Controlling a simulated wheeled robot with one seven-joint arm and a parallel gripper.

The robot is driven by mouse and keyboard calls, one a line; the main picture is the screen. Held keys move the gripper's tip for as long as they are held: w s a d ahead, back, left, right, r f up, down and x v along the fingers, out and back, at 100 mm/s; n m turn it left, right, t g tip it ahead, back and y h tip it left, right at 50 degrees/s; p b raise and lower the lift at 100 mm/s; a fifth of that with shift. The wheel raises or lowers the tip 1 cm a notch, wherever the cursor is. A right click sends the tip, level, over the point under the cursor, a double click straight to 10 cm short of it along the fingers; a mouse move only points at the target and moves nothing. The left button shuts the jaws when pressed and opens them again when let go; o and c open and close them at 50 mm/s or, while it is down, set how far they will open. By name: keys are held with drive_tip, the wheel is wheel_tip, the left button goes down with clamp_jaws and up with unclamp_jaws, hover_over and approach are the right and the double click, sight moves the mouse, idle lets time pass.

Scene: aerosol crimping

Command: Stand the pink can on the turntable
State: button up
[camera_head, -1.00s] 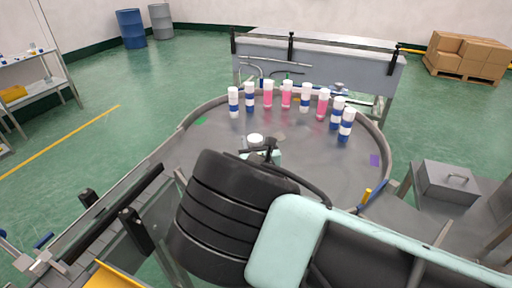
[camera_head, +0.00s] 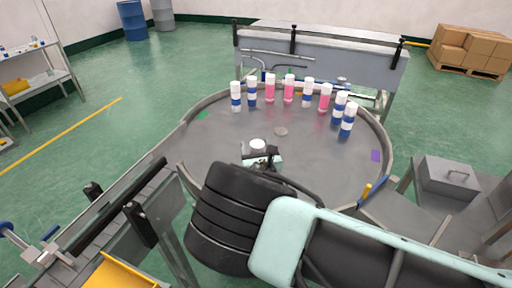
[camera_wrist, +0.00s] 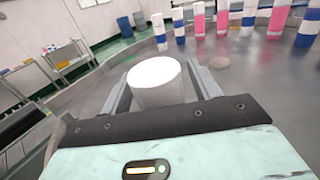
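A white-capped can (camera_head: 258,145) is between the fingers of my gripper (camera_head: 262,155), over the near-middle part of the grey turntable (camera_head: 310,165). In the wrist view the can (camera_wrist: 157,82) sits between the two fingers of my gripper (camera_wrist: 160,92), which appears shut on it. Only the white top shows clearly; its body colour is hidden, so I cannot tell whether it is pink. I cannot tell its height over the surface. Pink cans (camera_head: 270,90), (camera_head: 289,90) and (camera_head: 325,100) stand upright along the far rim.
Blue-and-white cans (camera_head: 236,98) stand among the pink ones in the far row. A flat grey disc (camera_head: 281,131) lies on the turntable between the held can and that row. A conveyor (camera_head: 110,205) runs at left. A grey box (camera_head: 447,181) stands at right.

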drive_tip(key=shift+r, duration=0.2)
drive_tip(key=b+v, duration=0.5)
drive_tip(key=v, duration=0.7)
drive_tip(key=shift+f, duration=0.1)
